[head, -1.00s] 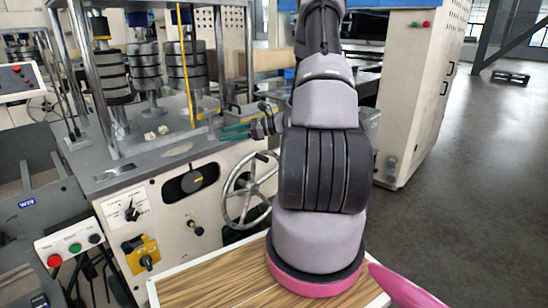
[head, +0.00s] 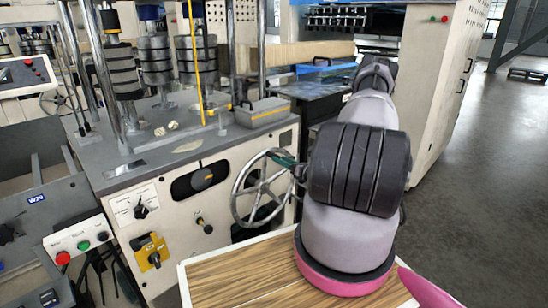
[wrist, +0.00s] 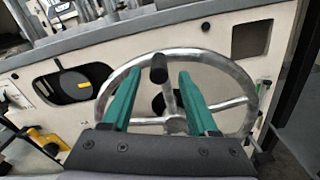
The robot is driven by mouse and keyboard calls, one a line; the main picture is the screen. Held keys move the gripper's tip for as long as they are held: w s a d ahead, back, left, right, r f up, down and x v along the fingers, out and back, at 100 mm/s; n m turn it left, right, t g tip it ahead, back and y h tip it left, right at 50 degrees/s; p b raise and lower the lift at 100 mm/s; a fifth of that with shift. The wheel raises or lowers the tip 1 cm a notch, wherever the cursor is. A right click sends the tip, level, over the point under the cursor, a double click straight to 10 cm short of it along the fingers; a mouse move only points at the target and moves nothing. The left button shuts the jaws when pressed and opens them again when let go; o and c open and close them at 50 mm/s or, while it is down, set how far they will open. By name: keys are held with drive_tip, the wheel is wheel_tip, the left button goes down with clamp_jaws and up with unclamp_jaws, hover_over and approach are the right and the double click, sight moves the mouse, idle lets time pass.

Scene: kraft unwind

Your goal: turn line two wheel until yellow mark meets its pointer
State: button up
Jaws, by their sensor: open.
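The spoked metal handwheel (head: 236,196) is on the front of the cream machine panel. In the wrist view the wheel (wrist: 236,72) fills the middle, with a black knob (wrist: 158,68) at its upper rim. My gripper (wrist: 160,76) is open, its two teal fingers pointing at the wheel on either side of the knob. I cannot tell whether they touch it. In the head view my gripper (head: 284,160) is at the wheel's upper right, partly hidden by my arm. I cannot make out a pointer.
A small black knob (head: 203,225), a white dial plate (head: 133,206) and a yellow switch (head: 150,252) are left of the wheel. A wood-patterned top with a white rim (head: 186,286) lies below it. Open grey floor (head: 480,200) is at the right.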

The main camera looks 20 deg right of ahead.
drive_tip(key=shift+x, duration=2.7)
clamp_jaws()
